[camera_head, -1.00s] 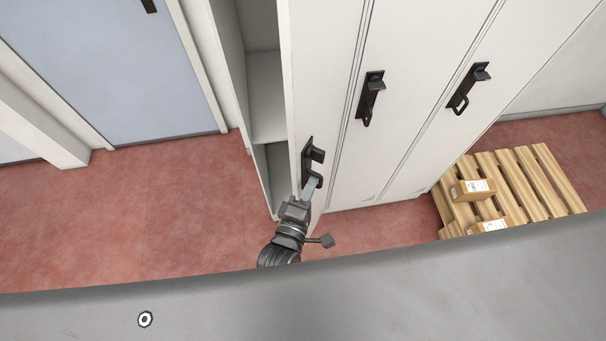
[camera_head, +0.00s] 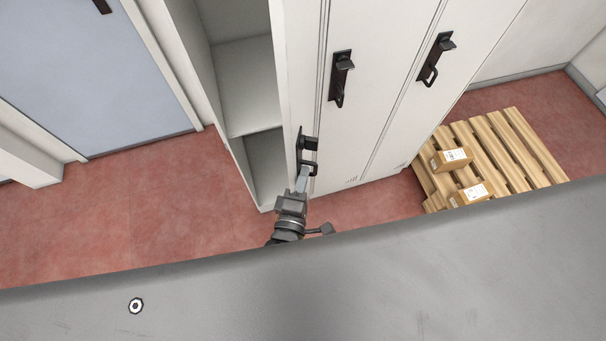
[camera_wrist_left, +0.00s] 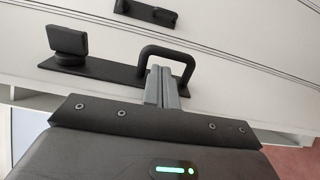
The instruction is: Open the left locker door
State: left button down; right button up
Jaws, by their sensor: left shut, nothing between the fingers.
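The left locker door (camera_head: 302,85) is the narrow pale panel at the left of the locker block. It stands ajar, with the shelved interior (camera_head: 247,85) showing to its left. Its black handle (camera_head: 301,140) has a knob above a loop; the handle also shows in the left wrist view (camera_wrist_left: 108,69). My left gripper (camera_head: 302,180) is at the loop, fingers shut with nothing between them. In the left wrist view the fingertips (camera_wrist_left: 162,82) reach into the loop's outline; whether they touch it is unclear. My right gripper is out of view.
Two more locker doors with black handles (camera_head: 341,78) (camera_head: 434,60) stand to the right, both closed. A wooden pallet (camera_head: 515,150) with small cartons (camera_head: 452,158) lies at the right. Red floor (camera_head: 150,205) is clear at the left, before a blue door (camera_head: 95,75).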

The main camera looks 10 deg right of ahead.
pick_arm(q)
jog(key=b+v, duration=0.3)
jog(key=v, duration=0.7)
jog(key=shift+s+f, duration=0.15)
jog(key=shift+s, duration=0.1)
